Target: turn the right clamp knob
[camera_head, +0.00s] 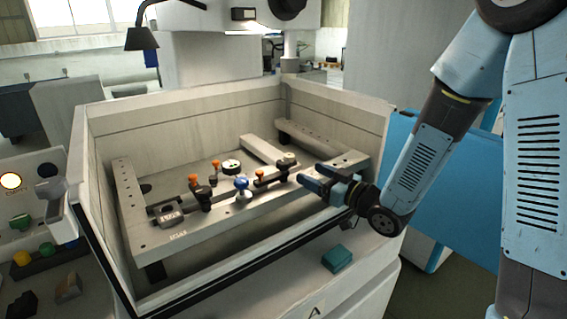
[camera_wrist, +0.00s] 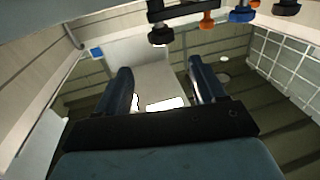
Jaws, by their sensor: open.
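The right clamp (camera_head: 272,178) sits on the long metal bar inside the machine tank. A dark round knob (camera_head: 289,158) stands at its right end and an orange-topped piece (camera_head: 259,174) at its left. In the wrist view, a dark knob (camera_wrist: 161,35) that looks like the same one is at the top centre, beyond the fingertips. My gripper (camera_head: 308,173) is just right of the clamp, over the bar's right end. Its two fingers are apart and empty, and they also show in the wrist view (camera_wrist: 162,80). The gripper and the knob look apart.
A blue knob (camera_head: 240,183) and a left clamp (camera_head: 199,192) with an orange top share the bar. The tank wall (camera_head: 225,278) rises around the fixture. A teal block (camera_head: 337,257) lies on the front ledge. A lamp (camera_head: 141,38) hangs at upper left.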

